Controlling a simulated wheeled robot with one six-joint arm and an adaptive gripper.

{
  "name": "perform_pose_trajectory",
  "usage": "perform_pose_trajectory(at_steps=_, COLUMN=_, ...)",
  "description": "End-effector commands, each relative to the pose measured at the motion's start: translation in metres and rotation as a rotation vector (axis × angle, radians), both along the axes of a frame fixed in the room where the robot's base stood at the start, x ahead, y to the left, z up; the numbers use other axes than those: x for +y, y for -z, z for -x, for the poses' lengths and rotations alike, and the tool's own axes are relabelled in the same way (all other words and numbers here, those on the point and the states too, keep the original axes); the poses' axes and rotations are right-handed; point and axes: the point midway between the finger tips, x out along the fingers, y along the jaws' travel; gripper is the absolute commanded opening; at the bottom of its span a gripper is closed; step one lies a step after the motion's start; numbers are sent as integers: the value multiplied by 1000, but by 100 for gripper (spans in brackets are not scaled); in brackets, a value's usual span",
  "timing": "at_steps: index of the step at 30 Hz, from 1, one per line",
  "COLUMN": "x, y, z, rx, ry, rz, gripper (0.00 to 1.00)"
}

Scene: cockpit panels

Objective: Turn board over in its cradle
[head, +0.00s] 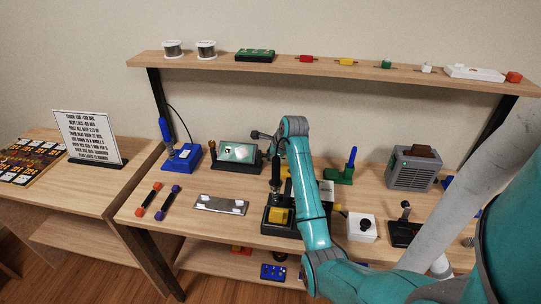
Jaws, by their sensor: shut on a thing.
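The board (236,152) is a pale green panel with white patches. It sits tilted in a black cradle (234,169) towards the back of the bench, left of my arm, with a broad face towards the camera. My gripper (257,135) is dark and small in this view, at the board's upper right corner. It is shut on the board there. The fingertips and exact contact are too small to make out, and my arm hides part of the area to the right.
A blue soldering stand (181,157) is left of the cradle. A metal plate (220,204) and two screwdriver-like tools (160,200) lie in front. A black fixture with a yellow block (279,215) is beside my arm. The shelf (330,68) runs above.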

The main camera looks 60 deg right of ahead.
Motion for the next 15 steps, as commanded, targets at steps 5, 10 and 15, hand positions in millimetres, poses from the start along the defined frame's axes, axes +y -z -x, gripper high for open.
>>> perform_pose_trajectory(at_steps=5, x=2, y=1, z=0, rx=-27, ry=-2, rz=64, gripper=1)
perform_pose_trajectory(at_steps=10, x=1, y=0, z=0, rx=-28, ry=-2, rz=71, gripper=1)
perform_pose_trajectory(at_steps=15, x=1, y=1, z=0, rx=-29, ry=-1, rz=71, gripper=48)
